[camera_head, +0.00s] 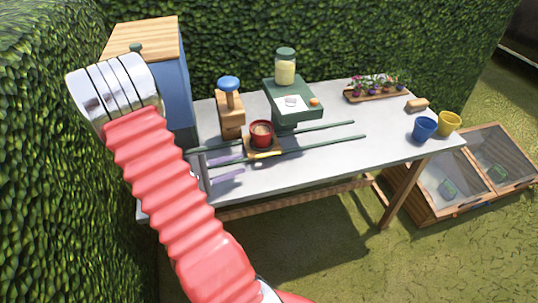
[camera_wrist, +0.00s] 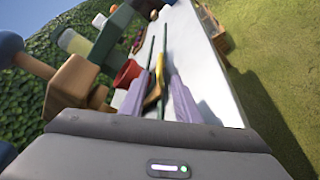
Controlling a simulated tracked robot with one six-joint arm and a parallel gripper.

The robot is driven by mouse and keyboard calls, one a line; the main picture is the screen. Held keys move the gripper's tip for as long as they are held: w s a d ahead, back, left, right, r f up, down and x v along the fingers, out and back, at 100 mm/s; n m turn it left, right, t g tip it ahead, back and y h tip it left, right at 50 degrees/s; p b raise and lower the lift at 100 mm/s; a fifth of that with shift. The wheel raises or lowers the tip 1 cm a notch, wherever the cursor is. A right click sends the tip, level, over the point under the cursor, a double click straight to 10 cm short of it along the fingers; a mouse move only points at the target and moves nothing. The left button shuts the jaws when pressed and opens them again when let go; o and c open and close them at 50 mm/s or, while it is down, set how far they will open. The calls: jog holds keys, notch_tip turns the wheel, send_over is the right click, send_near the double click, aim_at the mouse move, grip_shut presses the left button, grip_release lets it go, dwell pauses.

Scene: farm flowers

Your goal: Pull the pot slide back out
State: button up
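The pot slide is a small wooden carriage (camera_head: 251,147) on two dark green rails (camera_head: 325,143) along the table. A red pot (camera_head: 262,134) with brown filling sits on it; the pot also shows in the wrist view (camera_wrist: 127,73). A yellow handle (camera_head: 267,155) is at the slide's near side and also shows in the wrist view (camera_wrist: 158,72). My gripper (camera_head: 243,165) has purple fingers, spread apart, left of the handle in the head view. In the wrist view the handle shows between the fingers (camera_wrist: 158,80). I cannot tell whether they touch it.
A wooden press with a blue knob (camera_head: 229,84) stands behind left of the slide. A green stand (camera_head: 292,97) with a jar (camera_head: 285,66) is behind right. A flower tray (camera_head: 374,95), blue pot (camera_head: 425,129) and yellow pot (camera_head: 450,123) are right. The table's front is mostly clear.

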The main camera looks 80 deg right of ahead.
aim_at(265, 156)
jog(key=x, duration=1.3)
jog(key=shift+s+d+f, duration=0.15)
jog(key=shift+s+d, duration=0.1)
jog(key=shift+s, duration=0.05)
jog(key=shift+c, duration=0.5)
grip_shut()
